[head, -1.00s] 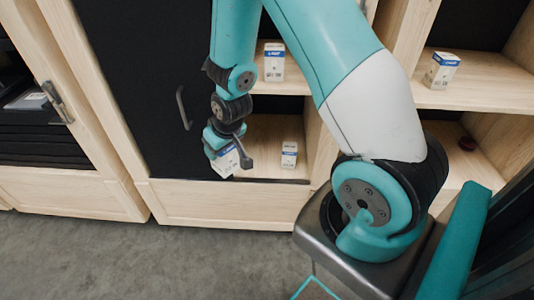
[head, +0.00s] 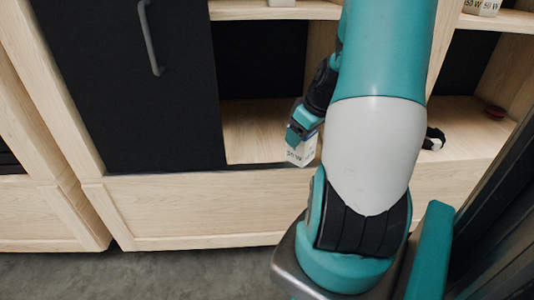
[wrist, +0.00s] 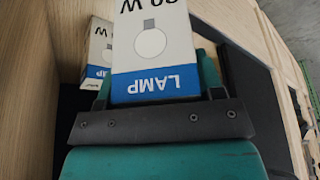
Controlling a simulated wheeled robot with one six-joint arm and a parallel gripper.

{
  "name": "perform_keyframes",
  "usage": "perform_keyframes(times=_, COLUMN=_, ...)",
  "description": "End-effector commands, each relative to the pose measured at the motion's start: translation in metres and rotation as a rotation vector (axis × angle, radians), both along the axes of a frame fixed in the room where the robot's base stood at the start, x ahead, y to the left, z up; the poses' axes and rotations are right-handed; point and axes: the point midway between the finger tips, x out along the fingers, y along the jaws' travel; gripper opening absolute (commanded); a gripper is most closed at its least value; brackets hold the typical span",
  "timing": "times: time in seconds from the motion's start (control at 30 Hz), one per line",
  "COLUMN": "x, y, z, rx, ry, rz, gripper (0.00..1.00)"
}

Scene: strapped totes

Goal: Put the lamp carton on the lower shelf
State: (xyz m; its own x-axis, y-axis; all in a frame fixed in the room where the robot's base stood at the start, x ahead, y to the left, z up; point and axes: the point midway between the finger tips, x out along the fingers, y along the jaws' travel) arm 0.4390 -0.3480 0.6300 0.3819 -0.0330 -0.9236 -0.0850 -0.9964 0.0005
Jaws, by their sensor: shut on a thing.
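My gripper (head: 303,122) is shut on the lamp carton (head: 300,151), a white box with a blue band. In the wrist view the carton (wrist: 153,45) stands out from the jaws, its printed bulb picture and blue "LAMP" band facing the camera. In the head view it is at the front of the lower shelf (head: 250,135), near the front edge and partly covered by my arm. I cannot tell whether it touches the board. A second similar carton (wrist: 98,48) stands beyond the held one in the wrist view, close to a wooden panel.
A black sliding door (head: 120,90) with a handle covers the bay's left part. The lower shelf is bare between door and gripper. Cartons stand on the upper shelves (head: 481,7). The lower right bay holds a dark red round thing (head: 494,112) and a small black-and-white thing (head: 433,138).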

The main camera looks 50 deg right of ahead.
Motion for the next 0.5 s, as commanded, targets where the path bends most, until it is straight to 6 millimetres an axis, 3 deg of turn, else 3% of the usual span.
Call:
perform_keyframes(times=0.03, x=-0.006, y=-0.003, z=-0.011, rx=-0.001, ry=-0.001, rz=-0.003, gripper=0.37)
perform_keyframes(times=0.2, x=-0.005, y=-0.005, z=-0.013, rx=-0.001, ry=0.000, rz=0.008, gripper=0.37)
perform_keyframes(times=0.27, x=0.007, y=-0.005, z=-0.013, rx=-0.002, ry=-0.001, rz=0.013, gripper=0.37)
perform_keyframes(times=0.5, x=0.074, y=-0.008, z=-0.014, rx=-0.002, ry=-0.001, rz=0.018, gripper=0.37)
